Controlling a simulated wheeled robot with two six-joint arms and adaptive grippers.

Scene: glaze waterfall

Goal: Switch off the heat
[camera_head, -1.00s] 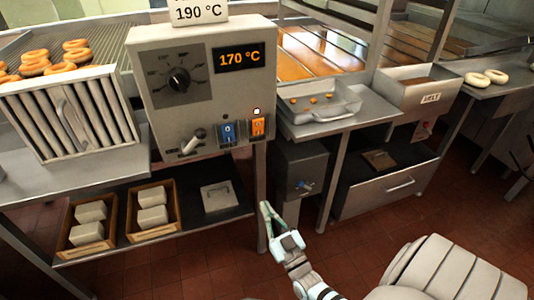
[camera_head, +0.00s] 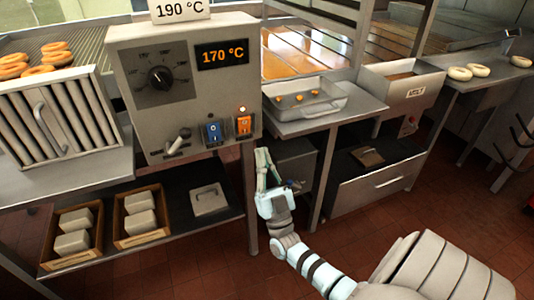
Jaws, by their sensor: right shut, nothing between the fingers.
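The grey control box (camera_head: 190,90) stands at upper left with a round black dial (camera_head: 160,78) and an orange display (camera_head: 222,54) reading 170 °C. Along its lower front are a lever (camera_head: 178,141), a blue switch (camera_head: 212,133) and an orange switch (camera_head: 243,125). A small lamp (camera_head: 242,109) above the orange switch looks lit. My right gripper (camera_head: 263,156) is shut and empty, pointing up, just right of and below the orange switch in the picture. I cannot tell whether it touches the box. My left gripper is out of view.
A sign (camera_head: 180,10) reading 190 °C stands on the box. Doughnuts lie on a rack (camera_head: 95,45) at left. Wooden crates (camera_head: 115,215) with pale blocks stand on the lower shelf.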

